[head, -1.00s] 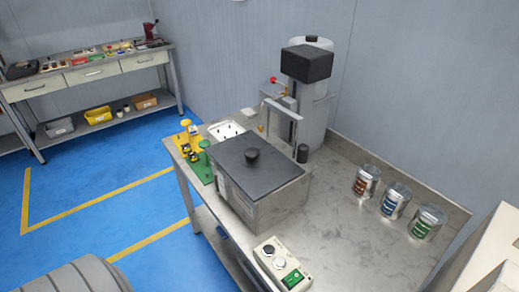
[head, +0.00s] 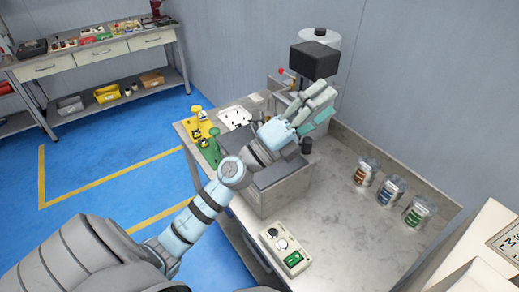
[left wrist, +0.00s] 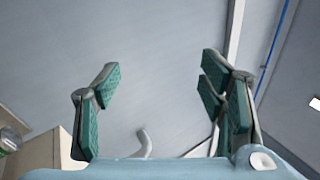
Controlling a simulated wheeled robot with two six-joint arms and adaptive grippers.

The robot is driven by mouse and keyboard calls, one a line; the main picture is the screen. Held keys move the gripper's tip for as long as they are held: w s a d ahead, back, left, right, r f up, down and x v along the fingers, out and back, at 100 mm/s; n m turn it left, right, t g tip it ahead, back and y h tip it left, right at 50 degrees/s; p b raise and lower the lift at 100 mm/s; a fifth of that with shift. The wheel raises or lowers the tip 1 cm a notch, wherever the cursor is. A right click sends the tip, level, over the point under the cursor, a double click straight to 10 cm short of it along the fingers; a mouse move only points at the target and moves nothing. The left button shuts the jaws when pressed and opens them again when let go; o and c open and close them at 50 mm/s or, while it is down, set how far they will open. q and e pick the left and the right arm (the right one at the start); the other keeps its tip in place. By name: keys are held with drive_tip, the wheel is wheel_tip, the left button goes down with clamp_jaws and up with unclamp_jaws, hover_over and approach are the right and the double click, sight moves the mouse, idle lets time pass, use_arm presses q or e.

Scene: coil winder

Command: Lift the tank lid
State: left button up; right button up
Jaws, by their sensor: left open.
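The tank (head: 287,193) is a grey metal box on the bench, and its dark flat lid (head: 288,167) lies on top. My left arm crosses over the lid and hides much of it, including the black knob at its middle. My left gripper (head: 314,106) is above and beyond the lid, towards the back of the bench, with its fingers pointing up and right. In the left wrist view my left gripper (left wrist: 160,78) is open and empty, its green pads wide apart, with a grey wall beyond. My right gripper is out of view.
A dark-topped machine (head: 314,61) with a grey cylinder stands behind the gripper. A control box (head: 285,248) with a green switch sits at the bench's front. Three labelled cans (head: 391,191) stand at the right. The marble-like bench top (head: 335,205) between is clear.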

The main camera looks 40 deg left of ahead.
use_arm(q)
drive_tip(key=w+f+m+g, duration=0.5)
drive_tip(key=f+m+g, duration=0.4)
drive_tip(key=m+g, duration=0.25)
drive_tip(key=s+a+f+n+g+y+b, duration=0.1)
drive_tip(key=s+a+f+g+y+b, duration=0.3)
drive_tip(key=a, duration=0.7)
drive_tip(key=s+a+f+n+g+y+p, duration=0.1)
drive_tip(key=a+f+g+y, duration=0.1)
drive_tip(key=a+y, duration=0.65)
drive_tip(key=shift+t+h, duration=0.25)
drive_tip(key=shift+h, duration=0.6)
drive_tip(key=x, duration=0.4)
drive_tip(key=w+x, duration=0.1)
drive_tip(key=x, duration=0.3)
drive_tip(key=a+x, duration=0.1)
drive_tip(key=x, duration=0.3)
drive_tip(key=shift+w+r, duration=0.2)
drive_tip(key=shift+r, duration=0.1)
clamp_jaws()
